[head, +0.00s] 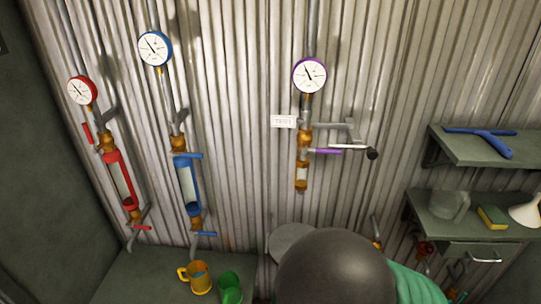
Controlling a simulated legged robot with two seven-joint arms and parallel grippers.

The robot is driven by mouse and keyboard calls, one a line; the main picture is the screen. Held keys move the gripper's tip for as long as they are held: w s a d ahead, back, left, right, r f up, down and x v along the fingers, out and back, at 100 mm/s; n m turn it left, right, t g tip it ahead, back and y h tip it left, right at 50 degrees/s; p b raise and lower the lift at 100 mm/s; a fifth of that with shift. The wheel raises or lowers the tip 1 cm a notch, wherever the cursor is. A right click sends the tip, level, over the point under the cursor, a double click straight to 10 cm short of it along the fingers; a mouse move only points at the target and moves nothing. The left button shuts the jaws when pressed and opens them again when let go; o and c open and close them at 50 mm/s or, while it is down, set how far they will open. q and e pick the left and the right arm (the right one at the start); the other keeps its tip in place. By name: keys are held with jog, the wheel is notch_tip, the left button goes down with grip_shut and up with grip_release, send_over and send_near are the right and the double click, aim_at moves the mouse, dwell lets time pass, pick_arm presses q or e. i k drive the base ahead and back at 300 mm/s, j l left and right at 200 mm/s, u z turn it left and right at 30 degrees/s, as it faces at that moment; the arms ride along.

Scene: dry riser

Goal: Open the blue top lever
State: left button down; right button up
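The blue top lever (191,155) sticks out to the right, roughly level, from the brass valve (178,143) at the top of the blue sight tube (187,183). A round white gauge with a blue rim (155,48) sits above it on the same pipe. A blue lower lever (207,234) also points right, below the tube. Neither of my grippers shows in the head view, and nothing touches the blue levers.
A red gauge line (118,178) stands left of the blue one; a purple one (302,174) stands right. Yellow (201,279) and green (230,288) mugs are below. A dark round shape (335,268) blocks the bottom centre. Shelves (485,150) hang at right.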

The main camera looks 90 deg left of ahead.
aim_at(191, 156)
jog(key=i+u, duration=0.2)
jog(key=u, duration=0.2)
jog(key=i+u, duration=0.2)
jog(key=u, duration=0.2)
jog(key=i+l+u, duration=0.15)
jog(key=u, duration=0.25)
